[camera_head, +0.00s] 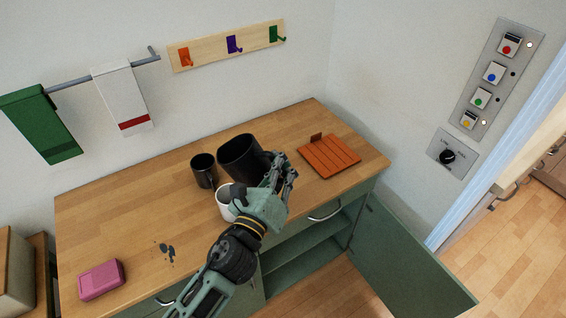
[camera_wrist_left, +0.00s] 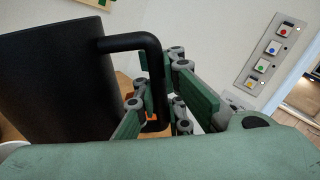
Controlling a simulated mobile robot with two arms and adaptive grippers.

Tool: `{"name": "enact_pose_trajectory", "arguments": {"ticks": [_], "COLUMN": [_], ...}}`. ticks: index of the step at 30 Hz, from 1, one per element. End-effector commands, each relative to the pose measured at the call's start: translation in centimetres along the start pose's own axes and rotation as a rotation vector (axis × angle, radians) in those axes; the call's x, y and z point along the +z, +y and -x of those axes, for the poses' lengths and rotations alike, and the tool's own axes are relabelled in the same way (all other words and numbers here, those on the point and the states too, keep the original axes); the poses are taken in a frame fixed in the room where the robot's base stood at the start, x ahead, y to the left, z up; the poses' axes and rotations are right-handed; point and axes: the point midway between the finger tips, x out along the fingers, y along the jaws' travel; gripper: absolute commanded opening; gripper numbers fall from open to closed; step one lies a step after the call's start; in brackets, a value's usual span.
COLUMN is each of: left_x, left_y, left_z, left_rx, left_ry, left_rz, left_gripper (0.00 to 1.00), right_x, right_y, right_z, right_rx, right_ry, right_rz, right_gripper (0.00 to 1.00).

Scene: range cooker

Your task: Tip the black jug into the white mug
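The black jug (camera_head: 238,158) is over the right-middle part of the wooden counter, its wide dark mouth facing up toward the head camera and leaning somewhat. My left gripper (camera_head: 280,172) is at its right side. In the left wrist view, the jug (camera_wrist_left: 55,85) fills the left side, and the gripper fingers (camera_wrist_left: 153,104) are closed around its black handle (camera_wrist_left: 150,50). The white mug (camera_head: 224,204) stands on the counter below and left of the jug, partly hidden by my gripper. I cannot see inside the jug. My right gripper is not in view.
A black mug (camera_head: 203,171) stands just left of the jug. An orange slatted board (camera_head: 330,156) lies at the right, a pink box (camera_head: 101,280) at the front left. Dark spots (camera_head: 166,251) mark the counter. A green cabinet door (camera_head: 405,262) hangs open below.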

Motion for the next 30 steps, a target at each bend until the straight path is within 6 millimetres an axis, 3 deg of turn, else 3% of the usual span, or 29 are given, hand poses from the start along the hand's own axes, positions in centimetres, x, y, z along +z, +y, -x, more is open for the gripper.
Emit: {"name": "enact_pose_trajectory", "arguments": {"ticks": [30], "left_x": [1.3], "left_y": [-0.5], "left_z": [-0.1], "left_rx": [-0.005], "left_ry": [-0.027], "left_rz": [0.118], "left_gripper": [0.0], "right_x": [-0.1], "right_y": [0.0], "right_z": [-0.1], "right_rx": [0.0], "right_ry": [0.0], "right_rz": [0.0], "right_gripper": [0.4]}}
